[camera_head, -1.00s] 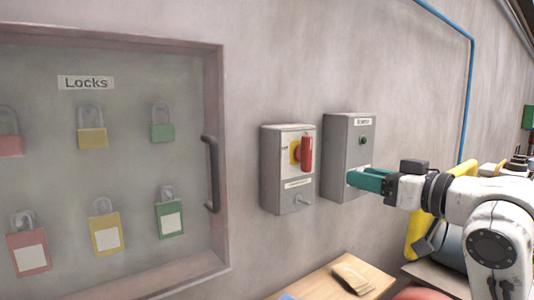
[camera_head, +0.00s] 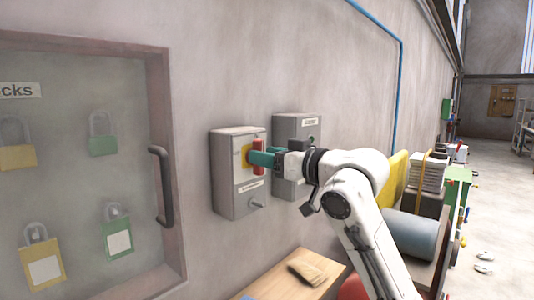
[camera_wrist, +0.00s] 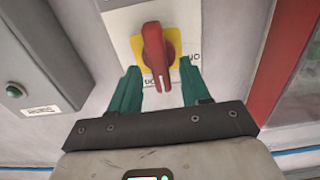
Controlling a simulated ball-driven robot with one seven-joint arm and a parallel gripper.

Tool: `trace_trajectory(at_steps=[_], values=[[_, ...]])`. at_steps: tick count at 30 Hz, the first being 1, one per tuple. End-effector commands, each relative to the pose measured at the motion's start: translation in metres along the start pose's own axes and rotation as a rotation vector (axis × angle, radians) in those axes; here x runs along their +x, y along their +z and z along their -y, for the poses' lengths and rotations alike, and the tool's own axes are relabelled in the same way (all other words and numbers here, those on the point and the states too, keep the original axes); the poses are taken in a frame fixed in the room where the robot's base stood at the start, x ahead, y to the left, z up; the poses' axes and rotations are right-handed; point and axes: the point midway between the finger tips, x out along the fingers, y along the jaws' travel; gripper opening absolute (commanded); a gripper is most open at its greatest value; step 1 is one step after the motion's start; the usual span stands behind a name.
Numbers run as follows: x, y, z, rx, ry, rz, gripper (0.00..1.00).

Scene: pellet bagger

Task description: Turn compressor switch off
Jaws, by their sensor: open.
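The compressor switch is a grey wall box (camera_head: 228,192) with a red rotary handle (camera_head: 259,160) on a yellow plate. In the wrist view the red handle (camera_wrist: 157,55) sits on the yellow plate (camera_wrist: 137,48), its white-marked end pointing down in the picture, towards my gripper. My gripper (camera_wrist: 162,82) is open, its two teal fingers on either side of the handle's lower end. The head view shows my gripper (camera_head: 264,158) at the handle from the right. Whether the fingers touch the handle cannot be told. Part of the plate's label is hidden by the fingers.
A second grey box (camera_head: 288,127) with a green button is on the wall just right of the switch. A glass-fronted lock cabinet (camera_head: 166,100) with a dark handle is on the left. A wooden table (camera_head: 325,268) stands below, with a brush (camera_head: 306,272) on it.

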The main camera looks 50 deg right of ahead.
Motion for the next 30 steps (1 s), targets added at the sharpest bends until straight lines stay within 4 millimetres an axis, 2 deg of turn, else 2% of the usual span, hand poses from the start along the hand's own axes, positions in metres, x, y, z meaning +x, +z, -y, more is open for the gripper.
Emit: trace_trajectory(at_steps=[11, 25, 30], values=[[0.0054, 0.0003, 0.0, 0.0, 0.001, 0.0, 0.47], [0.0051, 0.0003, -0.0001, 0.0, 0.001, 0.0, 0.02], [0.0051, 0.0004, -0.0001, 0.0, 0.001, 0.0, 0.0]])
